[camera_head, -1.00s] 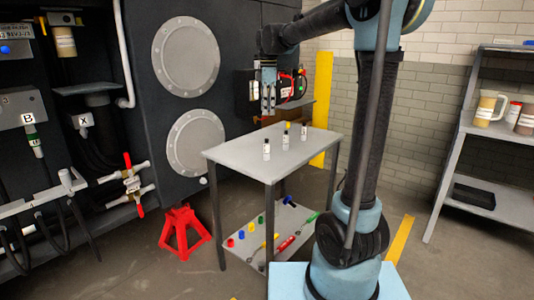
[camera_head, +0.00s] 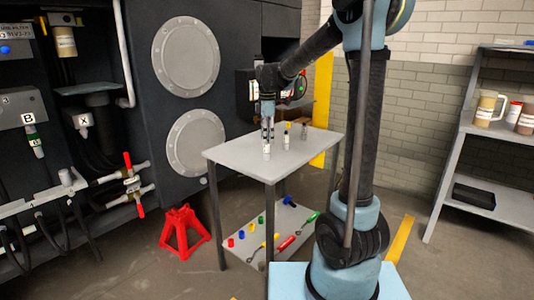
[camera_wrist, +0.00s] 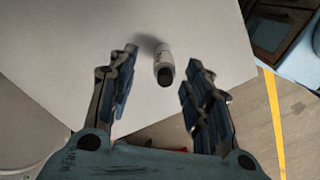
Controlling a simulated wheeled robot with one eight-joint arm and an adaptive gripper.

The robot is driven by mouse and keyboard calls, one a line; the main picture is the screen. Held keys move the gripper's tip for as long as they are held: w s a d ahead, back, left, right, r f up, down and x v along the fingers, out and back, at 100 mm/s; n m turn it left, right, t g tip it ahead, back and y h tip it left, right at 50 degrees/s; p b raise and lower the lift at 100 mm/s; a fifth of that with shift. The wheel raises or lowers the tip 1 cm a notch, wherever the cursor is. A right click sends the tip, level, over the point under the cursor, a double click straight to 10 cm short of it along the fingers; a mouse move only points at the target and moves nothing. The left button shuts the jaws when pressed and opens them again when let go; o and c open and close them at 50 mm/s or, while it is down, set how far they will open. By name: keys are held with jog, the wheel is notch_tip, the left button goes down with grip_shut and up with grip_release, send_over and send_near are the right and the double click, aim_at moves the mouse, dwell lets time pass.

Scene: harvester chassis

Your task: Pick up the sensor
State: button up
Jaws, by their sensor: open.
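Several small white cylinders with dark tops stand on the grey table (camera_head: 240,157); I take these to be sensors. The nearest sensor (camera_head: 267,152) stands upright near the table's left front part. My gripper (camera_head: 268,135) points down just above it, its fingers close to the sensor's top. In the wrist view my gripper (camera_wrist: 155,90) is open and empty, and the sensor (camera_wrist: 164,66) stands between and slightly beyond the fingertips, its dark top facing the camera. Two other sensors stand further right, one at the middle (camera_head: 286,140) and one behind it (camera_head: 304,131).
A yellow item (camera_head: 289,124) sits at the table's back. The lower shelf (camera_head: 255,240) holds coloured caps and tools. A red jack stand (camera_head: 184,230) stands left of the table. Dark machine panels rise behind; a shelf unit (camera_head: 480,140) stands at right.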

aim_at(267, 147)
jog(key=shift+s+a+f, duration=0.1)
jog(key=shift+s+f, duration=0.1)
jog(key=shift+f, duration=1.1)
jog(key=shift+s+a+f, duration=0.1)
jog(key=shift+s+f, duration=0.05)
jog(key=shift+f, duration=1.1)
jog(key=shift+c, duration=0.6)
grip_shut()
